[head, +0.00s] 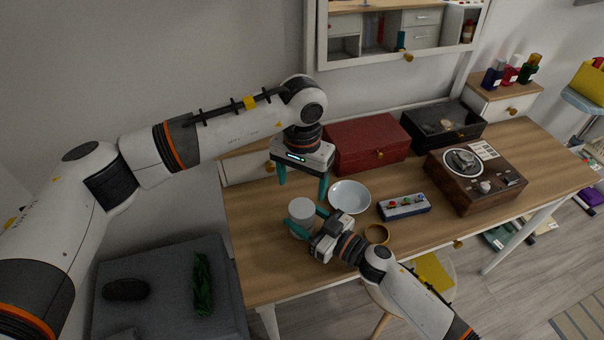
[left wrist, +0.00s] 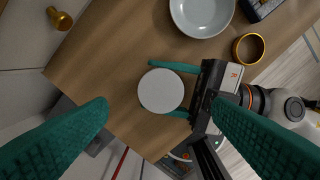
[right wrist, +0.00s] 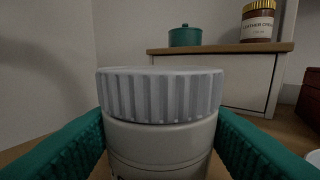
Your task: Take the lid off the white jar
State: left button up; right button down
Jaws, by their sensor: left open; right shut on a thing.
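The white jar (head: 300,229) stands upright on the wooden table near its left end. Its ribbed, pale grey lid (right wrist: 160,95) sits on top of the jar body (right wrist: 160,145) in the right wrist view. My right gripper (head: 304,224) is shut on the jar body from the sides, below the lid. In the left wrist view the round lid (left wrist: 161,90) shows from above, between the right gripper's teal fingers. My left gripper (head: 303,190) is open and empty, pointing down above and behind the jar, with its fingers spread wide.
A pale bowl (head: 349,197) stands right of the jar, with a button box (head: 404,207) and a gold ring (head: 376,234) nearby. A red box (head: 366,143), a black box (head: 443,126) and a record player (head: 475,175) stand farther back and right. The table's front left is bare.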

aim_at(302, 206)
pick_arm(q)
notch_tip(302, 206, down, 7)
jog(key=shift+f, duration=0.1)
dwell(0.3)
